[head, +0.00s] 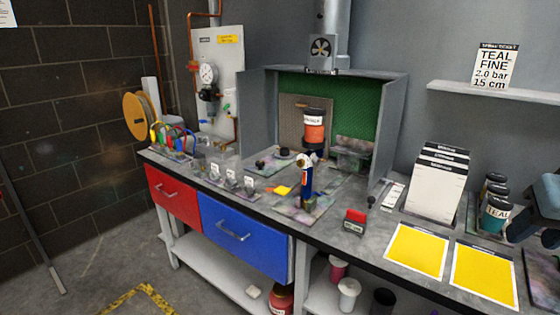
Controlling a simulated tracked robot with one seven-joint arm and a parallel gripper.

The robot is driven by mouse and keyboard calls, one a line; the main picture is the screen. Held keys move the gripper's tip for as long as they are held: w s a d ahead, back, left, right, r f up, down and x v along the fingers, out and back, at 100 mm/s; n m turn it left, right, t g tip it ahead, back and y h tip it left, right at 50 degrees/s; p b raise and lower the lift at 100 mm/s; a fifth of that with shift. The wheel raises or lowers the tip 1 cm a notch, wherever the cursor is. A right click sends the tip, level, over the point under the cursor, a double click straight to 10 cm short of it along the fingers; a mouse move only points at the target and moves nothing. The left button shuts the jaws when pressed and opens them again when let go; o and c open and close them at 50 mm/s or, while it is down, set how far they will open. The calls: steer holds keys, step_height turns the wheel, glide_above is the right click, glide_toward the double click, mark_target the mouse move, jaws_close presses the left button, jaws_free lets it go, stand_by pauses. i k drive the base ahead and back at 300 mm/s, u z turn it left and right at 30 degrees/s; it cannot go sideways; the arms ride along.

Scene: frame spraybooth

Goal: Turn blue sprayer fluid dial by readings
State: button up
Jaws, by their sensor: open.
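The blue sprayer (307,185) stands upright on the bench in front of the spray booth, with an orange, dark-lidded cup (314,127) on top. Small pale and metal parts show at its head, below the cup; I cannot tell which is the fluid dial. A round white pressure gauge (208,73) hangs on the wall panel at the left, too small to read. A ticket (495,68) on the right wall reads TEAL FINE, 2.0 bar, 15 cm. My gripper (546,197) shows partly at the right edge, cut off by the frame, well away from the sprayer.
Yellow sheets (417,250) lie on the bench front right, by a white card stack (438,185) and several jars (495,214), one labelled TEAL. A small red-and-dark block (355,220) lies right of the sprayer. Clear labelled holders (231,178) stand left. The booth (392,130) has side walls.

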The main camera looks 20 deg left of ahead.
mark_target(300, 163)
steer(key=u, duration=0.15)
steer(key=i, duration=0.5)
steer(key=u, duration=0.45)
steer(key=k, duration=0.9)
steer(key=u, duration=0.2)
steer(key=i, duration=0.9)
steer(key=z, duration=0.1)
